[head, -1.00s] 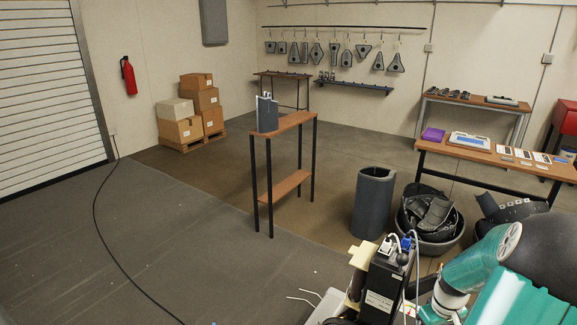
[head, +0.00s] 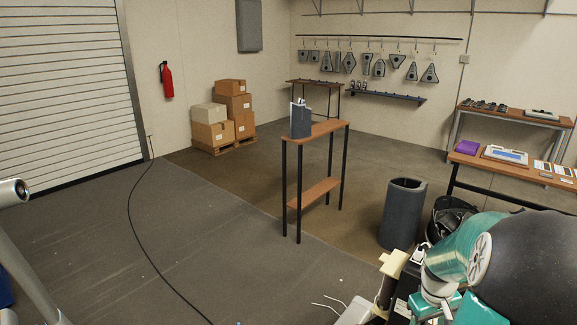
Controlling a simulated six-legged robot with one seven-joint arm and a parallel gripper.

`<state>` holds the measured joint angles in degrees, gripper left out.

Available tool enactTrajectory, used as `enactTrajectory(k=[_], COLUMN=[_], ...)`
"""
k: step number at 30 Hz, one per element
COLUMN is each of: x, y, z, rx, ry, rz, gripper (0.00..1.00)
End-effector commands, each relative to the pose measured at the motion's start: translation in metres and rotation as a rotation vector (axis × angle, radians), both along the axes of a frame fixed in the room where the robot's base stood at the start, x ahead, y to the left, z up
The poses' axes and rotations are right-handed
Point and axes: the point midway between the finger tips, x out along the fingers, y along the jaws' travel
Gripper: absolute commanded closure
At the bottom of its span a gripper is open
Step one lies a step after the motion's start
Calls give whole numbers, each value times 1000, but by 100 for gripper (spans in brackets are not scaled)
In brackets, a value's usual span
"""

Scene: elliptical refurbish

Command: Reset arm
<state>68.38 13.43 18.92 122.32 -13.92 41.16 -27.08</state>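Part of my own arm, teal and white with a large black rounded link, fills the lower right of the head view. My gripper itself cannot be made out, so its fingers and anything in them are hidden or out of frame. A narrow wooden stand (head: 327,128) with black legs and a lower shelf stands in the middle. A dark grey holder (head: 300,122) with light pieces showing at its top sits on the stand's left end.
A dark grey bin (head: 402,213) stands right of the stand, beside a tub of black parts (head: 450,216). A workbench (head: 470,160) is at right. Stacked boxes (head: 210,135) stand by the back wall. A black cable (head: 137,235) crosses the open floor at left.

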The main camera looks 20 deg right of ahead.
Motion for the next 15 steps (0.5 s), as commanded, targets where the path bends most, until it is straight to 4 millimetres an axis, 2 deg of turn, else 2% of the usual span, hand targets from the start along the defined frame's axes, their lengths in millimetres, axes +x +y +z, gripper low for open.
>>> enactTrajectory(k=[1,6,11,15], x=[11,40,54,56], y=[15,75,137,192], z=[14,60,98,126], rx=[-22,-85,-122,-131], ry=[-7,-49,-117,-192], rz=[17,57,91,121], gripper=[41,41,41,41])
